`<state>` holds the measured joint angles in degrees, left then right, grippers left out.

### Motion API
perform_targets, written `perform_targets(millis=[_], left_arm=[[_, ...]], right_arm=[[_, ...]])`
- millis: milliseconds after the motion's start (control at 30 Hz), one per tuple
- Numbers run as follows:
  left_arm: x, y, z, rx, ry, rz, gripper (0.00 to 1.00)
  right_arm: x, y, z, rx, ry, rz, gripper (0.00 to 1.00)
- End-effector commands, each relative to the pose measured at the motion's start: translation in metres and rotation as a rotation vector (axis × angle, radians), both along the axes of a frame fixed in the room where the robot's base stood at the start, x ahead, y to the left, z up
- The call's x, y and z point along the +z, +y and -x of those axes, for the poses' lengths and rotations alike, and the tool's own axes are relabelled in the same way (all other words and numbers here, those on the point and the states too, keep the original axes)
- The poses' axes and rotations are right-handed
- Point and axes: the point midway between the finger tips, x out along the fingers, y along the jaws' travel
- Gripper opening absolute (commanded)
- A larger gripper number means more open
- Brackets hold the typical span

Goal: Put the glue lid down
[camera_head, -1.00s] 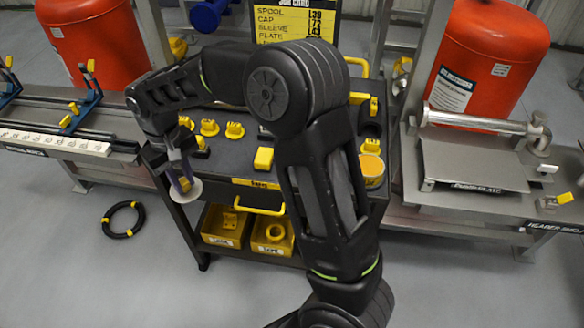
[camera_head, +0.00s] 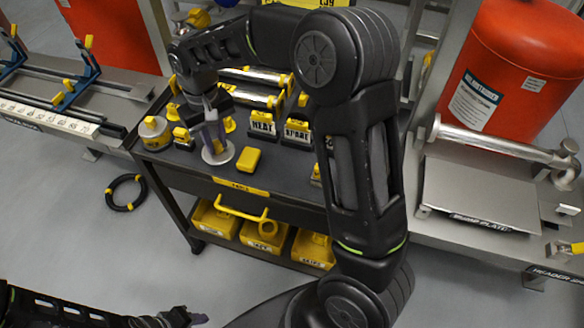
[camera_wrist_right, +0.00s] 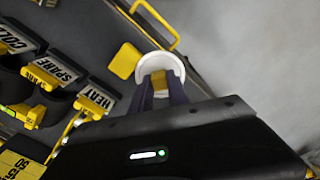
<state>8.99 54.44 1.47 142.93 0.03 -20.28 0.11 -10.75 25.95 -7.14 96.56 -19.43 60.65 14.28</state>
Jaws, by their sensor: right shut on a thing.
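My right gripper (camera_head: 210,122) is shut on the glue lid (camera_head: 219,155), a pale round disc, and points down over the dark cart top (camera_head: 240,184) near its front edge. In the right wrist view the white lid (camera_wrist_right: 173,65) shows beyond the purple fingers, with a yellow part between them. I cannot tell whether the lid touches the cart top. My left gripper (camera_head: 178,318) is low at the bottom edge, away from the cart; its jaws are too small and dark to judge.
A yellow block (camera_head: 249,158) lies just right of the lid. A yellow-rimmed can (camera_head: 154,131) stands at the cart's left corner. Labelled holders (camera_head: 262,124) stand behind. Yellow bins (camera_head: 263,236) sit on the shelf below. A black ring (camera_head: 125,192) lies on the floor.

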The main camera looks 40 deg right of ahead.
Motion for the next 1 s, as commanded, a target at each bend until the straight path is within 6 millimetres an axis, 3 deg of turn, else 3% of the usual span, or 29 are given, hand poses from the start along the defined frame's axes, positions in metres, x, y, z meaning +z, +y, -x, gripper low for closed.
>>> perform_targets(millis=[233, 367, 567, 800, 1000], left_arm=[[-0.001, 0.0, 0.0, -0.001, 0.0, 0.0, 0.36], [-0.003, 0.0, 0.0, -0.001, -0.001, 0.001, 0.36], [-0.009, -0.001, -0.001, -0.002, -0.002, 0.001, 0.36], [-0.017, -0.001, -0.001, -0.001, -0.004, 0.002, 0.36], [-0.021, -0.001, -0.002, -0.001, -0.005, 0.002, 0.36]], right_arm=[[0.0, -0.004, 0.002, -0.041, 0.0, -0.001, 0.0], [0.002, -0.014, 0.007, -0.187, 0.0, -0.004, 0.0], [0.007, -0.046, 0.028, -0.657, 0.004, -0.012, 0.0], [0.014, -0.091, 0.066, -1.423, 0.007, -0.011, 0.0], [0.018, -0.115, 0.093, -1.923, 0.002, -0.005, 0.0]])
